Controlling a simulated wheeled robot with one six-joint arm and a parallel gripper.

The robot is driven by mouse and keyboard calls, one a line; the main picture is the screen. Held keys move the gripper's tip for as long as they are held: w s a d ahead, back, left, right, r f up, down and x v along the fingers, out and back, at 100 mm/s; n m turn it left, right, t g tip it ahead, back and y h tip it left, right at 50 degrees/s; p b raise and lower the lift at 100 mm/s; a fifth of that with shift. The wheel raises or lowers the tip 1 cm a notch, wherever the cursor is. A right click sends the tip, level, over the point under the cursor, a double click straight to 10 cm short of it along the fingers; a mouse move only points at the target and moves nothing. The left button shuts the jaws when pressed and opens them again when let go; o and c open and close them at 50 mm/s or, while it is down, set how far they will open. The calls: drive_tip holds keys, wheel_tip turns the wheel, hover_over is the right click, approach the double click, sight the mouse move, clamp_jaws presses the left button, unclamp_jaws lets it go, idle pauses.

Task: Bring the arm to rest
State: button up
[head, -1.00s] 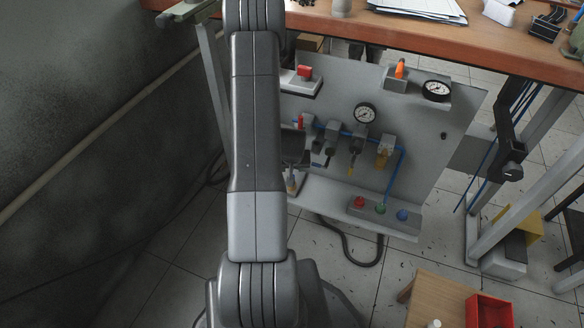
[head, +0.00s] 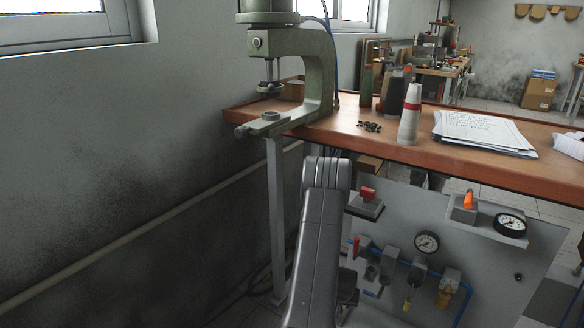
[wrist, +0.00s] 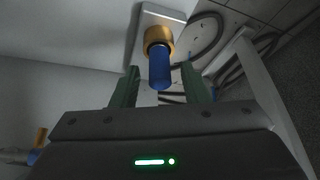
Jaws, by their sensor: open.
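My arm (head: 318,235) shows in the lower middle of the head view, in front of the pneumatic panel's left edge. My gripper (wrist: 160,85) shows in the wrist view with its two green fingers apart, open and empty. A blue cylinder with a brass collar (wrist: 160,65) is seen between and beyond the fingertips; whether it touches them I cannot tell.
A wall stands at left.

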drive_tip(key=shift+w+f, duration=0.15)
drive_tip(key=shift+f, duration=0.2)
wheel_tip(320, 180, up, 2)
drive_tip(key=shift+r+p, duration=0.15)
drive_tip(key=shift+p, duration=1.1)
